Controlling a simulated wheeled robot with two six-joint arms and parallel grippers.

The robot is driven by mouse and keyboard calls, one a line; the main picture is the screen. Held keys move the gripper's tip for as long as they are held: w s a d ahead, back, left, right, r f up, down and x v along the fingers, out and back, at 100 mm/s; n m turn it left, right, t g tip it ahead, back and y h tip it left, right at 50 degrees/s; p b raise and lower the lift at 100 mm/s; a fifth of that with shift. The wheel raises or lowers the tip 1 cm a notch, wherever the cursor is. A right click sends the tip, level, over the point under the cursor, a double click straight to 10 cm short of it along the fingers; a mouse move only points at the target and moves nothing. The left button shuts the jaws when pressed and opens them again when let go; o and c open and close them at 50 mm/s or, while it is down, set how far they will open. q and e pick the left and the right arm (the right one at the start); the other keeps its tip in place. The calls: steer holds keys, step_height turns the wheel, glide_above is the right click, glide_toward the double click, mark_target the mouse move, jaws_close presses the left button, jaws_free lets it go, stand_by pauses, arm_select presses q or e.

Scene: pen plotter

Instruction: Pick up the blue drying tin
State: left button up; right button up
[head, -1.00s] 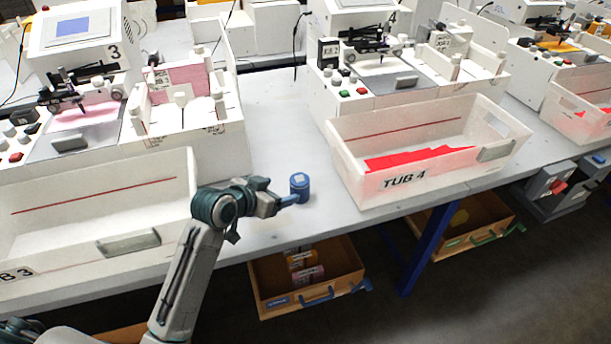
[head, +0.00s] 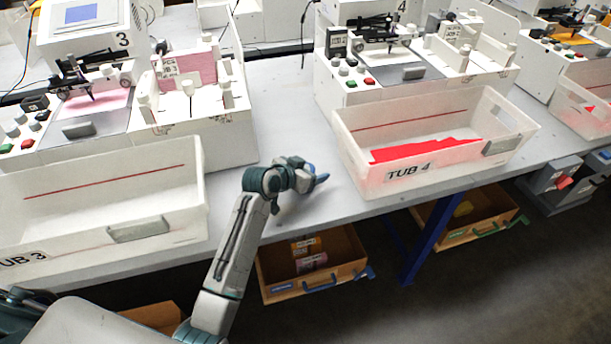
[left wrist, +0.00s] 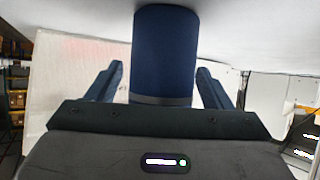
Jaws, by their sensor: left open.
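The blue drying tin (left wrist: 165,55) fills the upper middle of the left wrist view, a dark blue cylinder with a grey band at its near end. My left gripper (left wrist: 160,75) is open, with one blue finger on each side of the tin and a visible gap on both sides. In the head view my left gripper (head: 318,176) is over the table between the two tubs, and it hides most or all of the tin. My right gripper is not in view.
Tub 4 (head: 385,187) stands close to the right of my gripper, and tub 3 (head: 60,230) stands to the left. The white table (head: 285,135) is clear behind the gripper. An open wooden drawer (head: 345,270) with rolls hangs below the table edge.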

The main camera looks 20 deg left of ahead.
arm_select(q)
steer(key=shift+c, duration=0.8)
steer(key=c, duration=0.7)
steer(key=shift+c, duration=1.3)
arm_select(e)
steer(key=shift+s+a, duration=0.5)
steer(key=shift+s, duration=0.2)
